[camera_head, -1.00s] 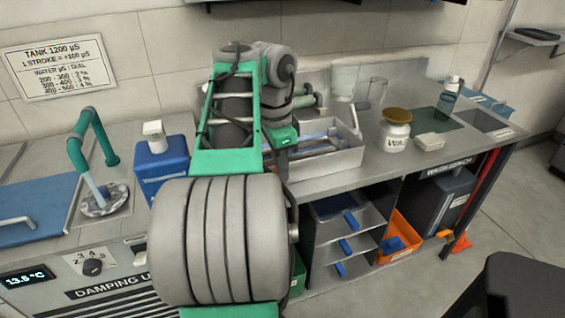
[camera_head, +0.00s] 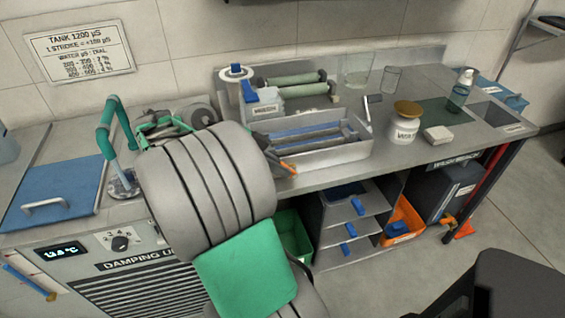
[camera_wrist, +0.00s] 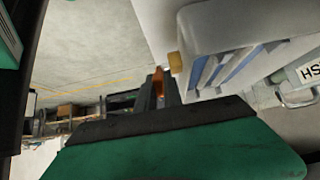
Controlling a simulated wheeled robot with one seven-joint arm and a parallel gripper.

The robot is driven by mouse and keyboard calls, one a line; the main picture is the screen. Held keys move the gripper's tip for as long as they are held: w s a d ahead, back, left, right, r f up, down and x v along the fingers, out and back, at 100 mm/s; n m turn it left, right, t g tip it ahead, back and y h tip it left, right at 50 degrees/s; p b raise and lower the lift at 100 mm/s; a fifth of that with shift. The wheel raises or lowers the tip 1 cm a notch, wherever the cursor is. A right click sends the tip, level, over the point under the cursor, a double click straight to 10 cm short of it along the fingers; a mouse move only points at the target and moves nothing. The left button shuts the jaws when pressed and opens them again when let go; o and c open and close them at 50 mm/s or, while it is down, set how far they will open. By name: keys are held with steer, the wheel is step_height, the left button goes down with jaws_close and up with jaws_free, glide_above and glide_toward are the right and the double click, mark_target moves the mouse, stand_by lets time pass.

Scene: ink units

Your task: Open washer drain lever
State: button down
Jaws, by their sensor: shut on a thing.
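The washer is a grey metal tray (camera_head: 345,153) with blue bars inside, on the bench. It shows upside down in the wrist view (camera_wrist: 215,20), with a brass fitting (camera_wrist: 175,64) on its wall. The orange drain lever (camera_head: 288,167) sticks out at the tray's front left corner. In the wrist view the orange lever (camera_wrist: 158,84) shows between the dark fingers of my gripper (camera_wrist: 164,92). My gripper is shut on it, beside the brass fitting. My arm hides most of the gripper in the head view.
Rollers (camera_head: 300,85) and a spool (camera_head: 236,73) stand behind the tray. A white jar (camera_head: 404,128) and a white block (camera_head: 437,134) stand right of it.

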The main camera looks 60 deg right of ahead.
steer(key=shift+a+f, duration=0.1)
steer(key=shift+f, duration=0.1)
stand_by(0.4)
steer(key=c, duration=1.5)
jaws_free()
steer(key=p+v, duration=0.4)
steer(key=v, duration=0.3)
steer(key=shift+w+a+r+p, duration=0.2)
steer(key=shift+w+a+p, duration=0.05)
steer(key=shift+w+p, duration=0.1)
